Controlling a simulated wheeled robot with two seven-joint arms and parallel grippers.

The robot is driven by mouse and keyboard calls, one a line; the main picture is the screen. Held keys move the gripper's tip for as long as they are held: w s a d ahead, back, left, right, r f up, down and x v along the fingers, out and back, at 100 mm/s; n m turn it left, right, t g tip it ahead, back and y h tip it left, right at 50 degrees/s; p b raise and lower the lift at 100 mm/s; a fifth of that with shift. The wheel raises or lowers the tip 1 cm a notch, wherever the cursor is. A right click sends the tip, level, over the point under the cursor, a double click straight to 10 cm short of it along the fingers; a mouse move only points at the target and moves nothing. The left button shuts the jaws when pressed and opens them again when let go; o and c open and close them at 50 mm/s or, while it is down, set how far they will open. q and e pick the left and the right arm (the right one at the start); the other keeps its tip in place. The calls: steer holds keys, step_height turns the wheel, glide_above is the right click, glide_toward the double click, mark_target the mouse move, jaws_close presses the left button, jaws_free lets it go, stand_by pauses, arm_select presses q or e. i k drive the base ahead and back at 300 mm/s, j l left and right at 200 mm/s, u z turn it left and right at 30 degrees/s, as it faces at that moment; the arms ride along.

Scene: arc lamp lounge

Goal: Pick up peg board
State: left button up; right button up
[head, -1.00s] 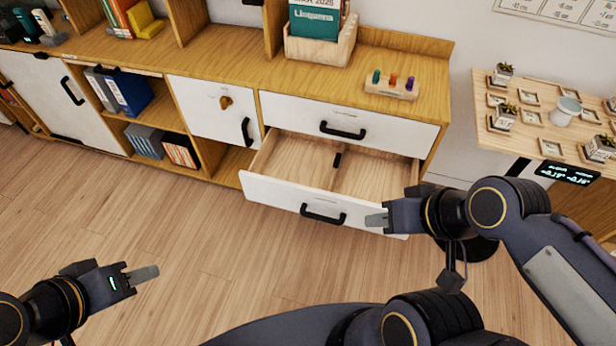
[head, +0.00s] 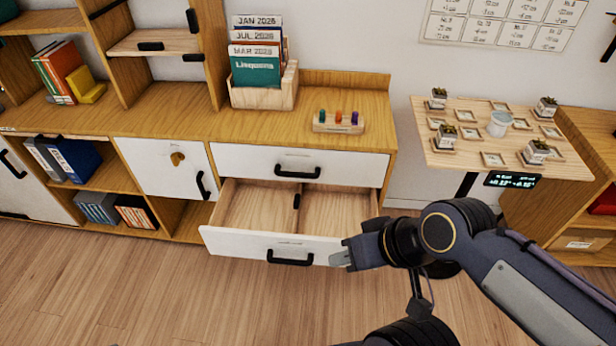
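The peg board (head: 338,122) is a small light wooden block with green, orange and purple pegs standing in it. It sits on the wooden cabinet top (head: 205,121), near its right end. My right gripper (head: 341,257) is at the front right corner of the open drawer (head: 240,243), well below and in front of the peg board. Its fingers look close together, but I cannot tell if they are shut or touch the drawer. My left gripper is out of view.
The drawer juts out below a closed drawer (head: 235,160); a dark item (head: 296,201) lies inside it. A wooden file box (head: 265,97) stands left of the peg board. A table (head: 470,111) with small potted plants stands at the right.

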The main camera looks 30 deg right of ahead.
mark_target(330, 125)
steer(key=i+l+u, duration=0.2)
steer(key=l+u, duration=0.25)
steer(key=l, duration=0.9)
steer(key=l+u, duration=0.5)
steer(key=l, duration=0.85)
steer(key=k, duration=0.05)
